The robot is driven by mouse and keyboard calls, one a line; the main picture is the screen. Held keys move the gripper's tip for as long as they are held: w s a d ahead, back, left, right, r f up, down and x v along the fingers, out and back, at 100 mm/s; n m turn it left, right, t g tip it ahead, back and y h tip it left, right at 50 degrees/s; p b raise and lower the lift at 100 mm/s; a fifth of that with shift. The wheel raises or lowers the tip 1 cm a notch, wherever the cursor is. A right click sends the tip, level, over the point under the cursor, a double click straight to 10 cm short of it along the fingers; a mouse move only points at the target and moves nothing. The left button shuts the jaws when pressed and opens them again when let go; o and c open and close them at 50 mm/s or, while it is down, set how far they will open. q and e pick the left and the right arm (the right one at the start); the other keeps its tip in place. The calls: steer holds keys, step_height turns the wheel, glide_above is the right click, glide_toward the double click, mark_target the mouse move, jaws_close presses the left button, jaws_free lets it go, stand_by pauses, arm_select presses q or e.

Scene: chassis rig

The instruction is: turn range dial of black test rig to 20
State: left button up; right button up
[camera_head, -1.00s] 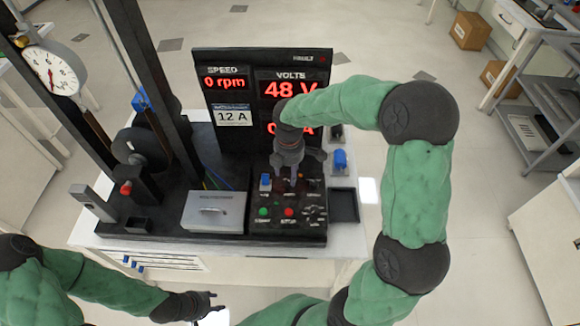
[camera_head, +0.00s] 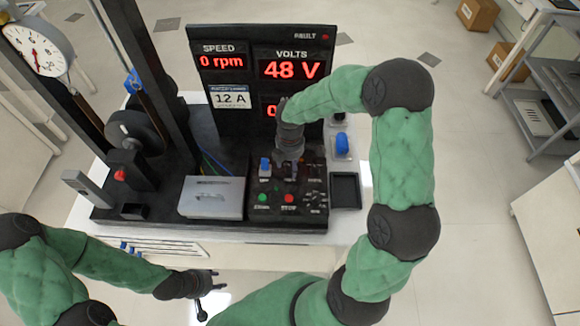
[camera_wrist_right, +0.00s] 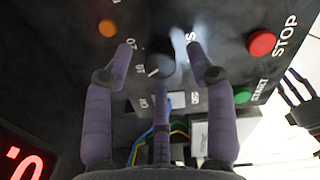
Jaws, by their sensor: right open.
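The black test rig (camera_head: 320,110) stands on a white bench. Its control panel is at the front right of the rig. My right gripper (camera_head: 288,163) reaches down to the panel and covers part of it. In the right wrist view it (camera_wrist_right: 160,55) is open, with its fingers spread around a round black dial (camera_wrist_right: 165,62). Contact cannot be told. A white pointer line on the dial aims lower left, near a mark that looks like 10; another nearby label may read 20. My left gripper (camera_head: 210,285) is empty, with fingers apart, in front of the bench.
A red STOP button (camera_wrist_right: 262,43), green START button (camera_wrist_right: 243,95) and orange lamp or button (camera_wrist_right: 107,28) lie near the dial. A blue switch (camera_head: 265,166), grey box (camera_head: 213,197) and black tray (camera_head: 345,190) are beside it. The display (camera_head: 288,68) reads 48 V.

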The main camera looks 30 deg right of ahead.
steer(key=shift+f, duration=0.65)
jaws_close()
steer(key=shift+m, duration=0.3)
steer(key=m+b, duration=0.1)
steer(key=m, duration=0.4)
steer(key=shift+m, duration=0.3)
steer(key=m+b, duration=0.1)
steer(key=m, duration=0.4)
steer(key=shift+m, duration=0.3)
steer(key=shift+r, duration=0.1)
